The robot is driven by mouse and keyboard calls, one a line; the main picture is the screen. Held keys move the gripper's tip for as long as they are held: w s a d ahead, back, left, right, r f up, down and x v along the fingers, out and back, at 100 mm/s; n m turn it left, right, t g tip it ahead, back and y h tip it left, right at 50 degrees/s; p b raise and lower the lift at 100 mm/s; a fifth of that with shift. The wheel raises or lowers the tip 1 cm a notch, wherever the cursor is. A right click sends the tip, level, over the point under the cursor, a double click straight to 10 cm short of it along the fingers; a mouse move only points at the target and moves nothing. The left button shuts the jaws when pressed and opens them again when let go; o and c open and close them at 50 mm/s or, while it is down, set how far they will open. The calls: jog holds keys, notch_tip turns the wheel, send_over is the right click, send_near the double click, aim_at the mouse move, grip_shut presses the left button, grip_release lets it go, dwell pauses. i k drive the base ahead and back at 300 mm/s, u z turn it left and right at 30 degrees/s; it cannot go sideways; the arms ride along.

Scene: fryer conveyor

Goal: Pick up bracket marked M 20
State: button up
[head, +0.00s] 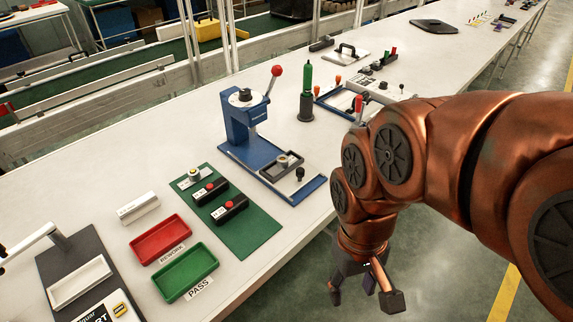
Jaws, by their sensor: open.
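On a green mat (250,230) lie two dark pieces with red round tops, the upper one (210,190) and the lower one (230,208). Above them is a pale plate with a round yellowish part (194,174). Small pale labels show on these pieces, but their marks are too small to read, so I cannot tell which is the bracket marked M 20. My gripper (365,291) hangs open and empty beyond the front edge of the bench, over the floor. It is right of and below the mat in the picture, apart from every piece.
A blue press with a red-knobbed lever (240,120) stands behind the mat. A red REWORK tray (160,239), a green PASS tray (185,272) and a white block (138,208) lie left of it. Tools and fixtures sit farther along the white bench (90,195).

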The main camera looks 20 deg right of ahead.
aim_at(281, 166)
jog(key=k, duration=0.7)
jog(key=u, duration=1.05)
jog(key=i, duration=0.5)
jog(key=z, duration=0.05)
